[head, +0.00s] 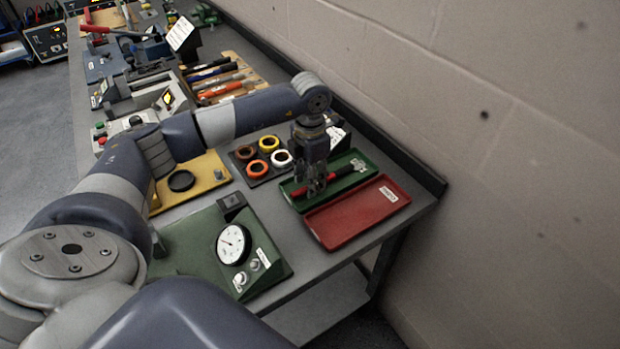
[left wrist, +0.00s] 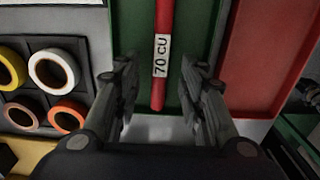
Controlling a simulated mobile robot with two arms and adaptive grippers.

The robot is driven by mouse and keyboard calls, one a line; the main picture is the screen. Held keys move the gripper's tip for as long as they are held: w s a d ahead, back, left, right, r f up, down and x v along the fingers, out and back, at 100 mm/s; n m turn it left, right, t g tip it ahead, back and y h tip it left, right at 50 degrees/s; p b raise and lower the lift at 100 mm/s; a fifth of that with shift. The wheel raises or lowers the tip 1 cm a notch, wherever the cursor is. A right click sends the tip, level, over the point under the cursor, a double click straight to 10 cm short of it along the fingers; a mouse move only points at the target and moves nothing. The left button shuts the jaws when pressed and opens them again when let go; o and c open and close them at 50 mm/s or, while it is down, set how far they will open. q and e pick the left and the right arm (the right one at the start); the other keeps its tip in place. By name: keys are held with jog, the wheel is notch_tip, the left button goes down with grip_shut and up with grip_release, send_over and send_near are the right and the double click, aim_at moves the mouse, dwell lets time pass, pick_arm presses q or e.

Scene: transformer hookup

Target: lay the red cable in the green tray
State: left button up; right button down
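The green tray (head: 301,206) is at the far right end of the bench, and it also shows in the left wrist view (left wrist: 207,30). The red cable (head: 345,171) is a short straight piece with a white "70 CU" label, clear in the left wrist view (left wrist: 161,92). It appears to lie in the green tray. My left gripper (head: 314,188) points down over the tray. Its fingers stand apart, one on each side of the cable, with visible gaps. The head view partly hides the cable behind the gripper. My right gripper is not in view.
A red tray (head: 350,216) lies right beside the green one. Tape rolls sit in a dark holder (head: 245,153) to the left. A green panel with a dial gauge (head: 233,244) stands in front. A wall (head: 480,150) runs close along the bench's right side.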

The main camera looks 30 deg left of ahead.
pick_arm(q)
jog(key=shift+r+p, duration=1.65)
jog(key=shift+r, duration=1.4)
